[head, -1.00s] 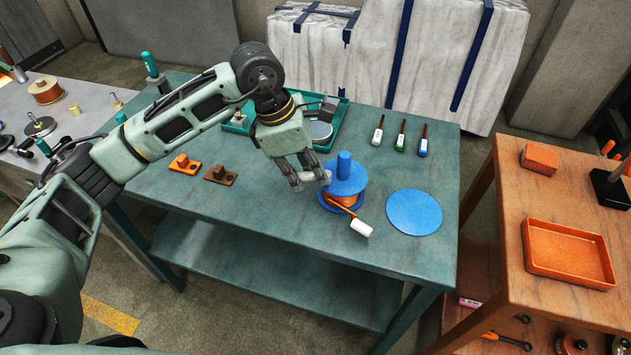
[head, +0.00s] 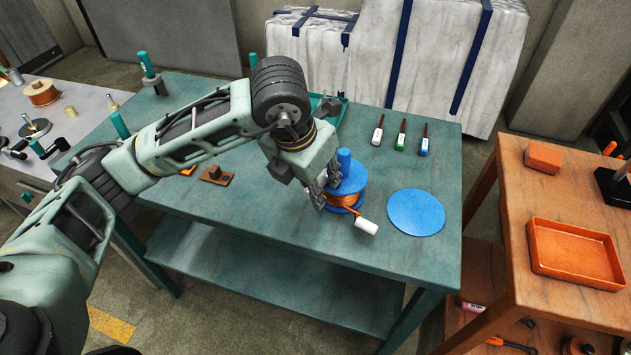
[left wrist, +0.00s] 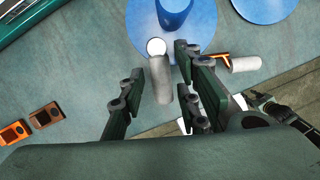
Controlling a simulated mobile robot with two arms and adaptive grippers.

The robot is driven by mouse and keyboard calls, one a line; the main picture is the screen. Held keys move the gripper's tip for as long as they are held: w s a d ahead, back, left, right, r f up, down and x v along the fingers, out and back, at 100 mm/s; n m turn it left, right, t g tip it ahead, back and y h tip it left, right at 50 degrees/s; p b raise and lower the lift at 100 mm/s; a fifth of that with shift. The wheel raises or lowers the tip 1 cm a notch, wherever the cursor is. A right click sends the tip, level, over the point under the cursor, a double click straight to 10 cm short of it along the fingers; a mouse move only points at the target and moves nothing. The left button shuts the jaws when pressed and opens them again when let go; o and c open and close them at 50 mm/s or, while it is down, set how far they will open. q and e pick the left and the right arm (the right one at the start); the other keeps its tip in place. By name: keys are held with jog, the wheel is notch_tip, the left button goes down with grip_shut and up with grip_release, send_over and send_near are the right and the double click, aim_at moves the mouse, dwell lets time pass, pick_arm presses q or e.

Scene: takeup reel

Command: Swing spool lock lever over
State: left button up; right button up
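The blue spool (head: 352,188) with copper-coloured wire stands on the green table, a blue post (head: 344,160) on top. A pale grey bar with a round white end, which looks like the lock lever (left wrist: 162,82), lies beside the spool's blue flange (left wrist: 205,38) in the left wrist view. My left gripper (head: 320,193) is at the spool's left side. In the left wrist view its open fingers (left wrist: 160,72) stand on either side of the bar, with gaps visible. In the head view the gripper largely hides the bar.
An orange strip with a white cylindrical end (head: 366,226) sticks out at the spool's front. A blue disc (head: 416,212) lies to the right. Several marker-like tools, one of them blue-handled (head: 424,146), lie behind. A brown block (head: 216,175) lies left.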

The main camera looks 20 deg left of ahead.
dwell(0.3)
pick_arm(q)
jog(key=shift+r+p, duration=1.4)
jog(key=shift+r, duration=1.6)
